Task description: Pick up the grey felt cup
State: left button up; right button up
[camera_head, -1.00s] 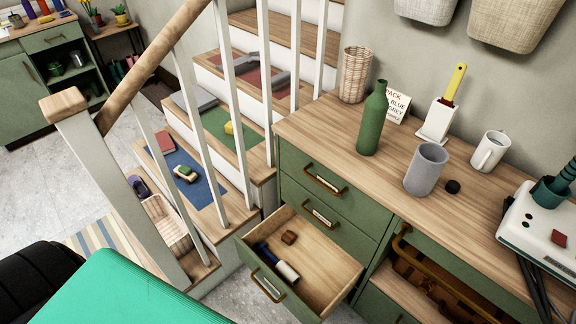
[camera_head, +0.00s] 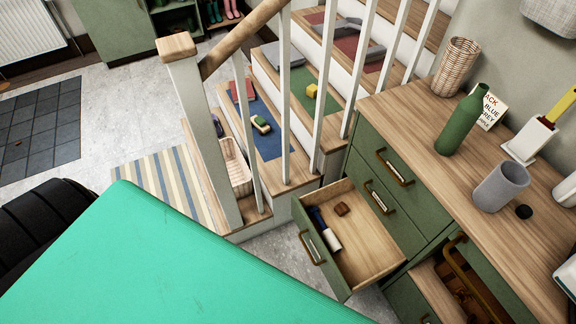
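The grey felt cup (camera_head: 499,186) stands upright on the wooden top of the green cabinet (camera_head: 425,122), at the right of the head view. A small black round thing (camera_head: 523,212) lies just right of it, and a green bottle (camera_head: 461,121) stands behind it to the left. Nothing is holding the cup. Neither of my grippers shows in the head view.
An open drawer (camera_head: 362,262) juts from the cabinet, with a few small items inside. A sign (camera_head: 490,110), a wicker basket (camera_head: 455,68) and a white holder (camera_head: 530,140) stand along the back. Stairs with white balusters rise left of the cabinet.

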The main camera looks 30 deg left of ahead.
aim_at(509, 178)
jog(key=u, duration=0.6)
jog(key=j+z, duration=0.15)
jog(key=z, duration=1.3)
